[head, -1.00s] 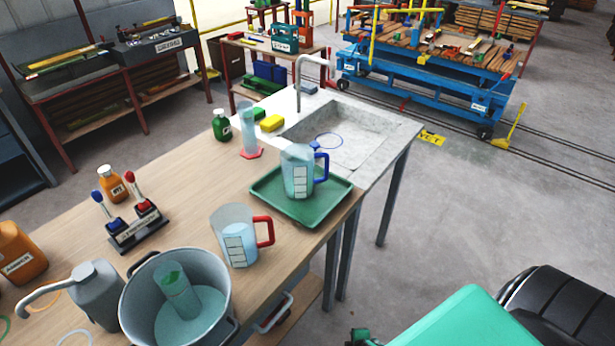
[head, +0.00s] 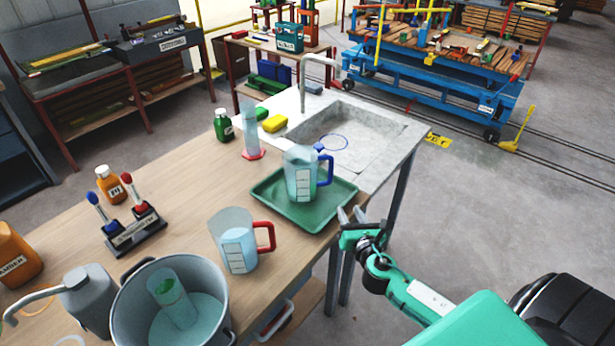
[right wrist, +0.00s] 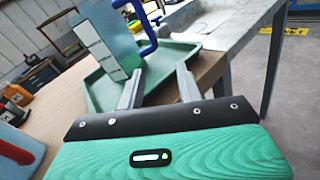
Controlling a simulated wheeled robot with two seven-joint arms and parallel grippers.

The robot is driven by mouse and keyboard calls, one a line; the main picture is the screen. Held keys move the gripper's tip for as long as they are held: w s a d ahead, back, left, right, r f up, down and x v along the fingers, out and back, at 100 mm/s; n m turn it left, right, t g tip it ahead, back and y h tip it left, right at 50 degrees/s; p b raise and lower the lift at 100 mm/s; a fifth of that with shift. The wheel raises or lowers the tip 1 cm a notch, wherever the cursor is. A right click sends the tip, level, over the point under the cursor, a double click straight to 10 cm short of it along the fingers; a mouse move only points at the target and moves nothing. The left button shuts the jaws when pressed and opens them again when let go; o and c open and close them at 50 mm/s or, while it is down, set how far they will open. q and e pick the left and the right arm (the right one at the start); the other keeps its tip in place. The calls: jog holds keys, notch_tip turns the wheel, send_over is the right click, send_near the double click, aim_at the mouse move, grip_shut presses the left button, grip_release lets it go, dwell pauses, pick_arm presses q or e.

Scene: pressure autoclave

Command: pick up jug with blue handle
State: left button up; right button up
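The jug with the blue handle (head: 299,178) stands upright on a green tray (head: 272,213), its handle facing right. It also shows in the right wrist view (right wrist: 104,42), with its blue handle at the upper middle. My right gripper (head: 350,214) is at the tray's front right corner, short of the jug. Its two fingers are apart with nothing between them, as the right wrist view (right wrist: 158,78) shows. My left gripper is not in view.
A jug with a red handle (head: 238,243) stands in front of the tray. A grey pot (head: 222,318) holding a cylinder is at the front. A sink (head: 350,135) with a tap (head: 303,85) lies behind the tray. A clear cylinder (head: 250,135) stands left of it.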

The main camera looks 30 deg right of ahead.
aim_at(331, 176)
jog(key=w+n, duration=0.1)
jog(key=w+r+n+y, duration=0.1)
jog(key=n, duration=0.1)
jog(key=shift+d+r+t, duration=0.15)
jog(key=shift+r+t, duration=0.05)
jog(key=shift+t, duration=0.2)
jog(key=p+x, duration=0.1)
jog(key=x, duration=0.7)
jog(key=shift+w+r+p, duration=0.1)
jog(key=shift+w+p, duration=0.15)
jog(key=shift+p, duration=0.1)
jog(key=shift+p+x, duration=0.4)
jog(key=shift+x, duration=1.9)
jog(key=shift+r, duration=0.1)
grip_shut()
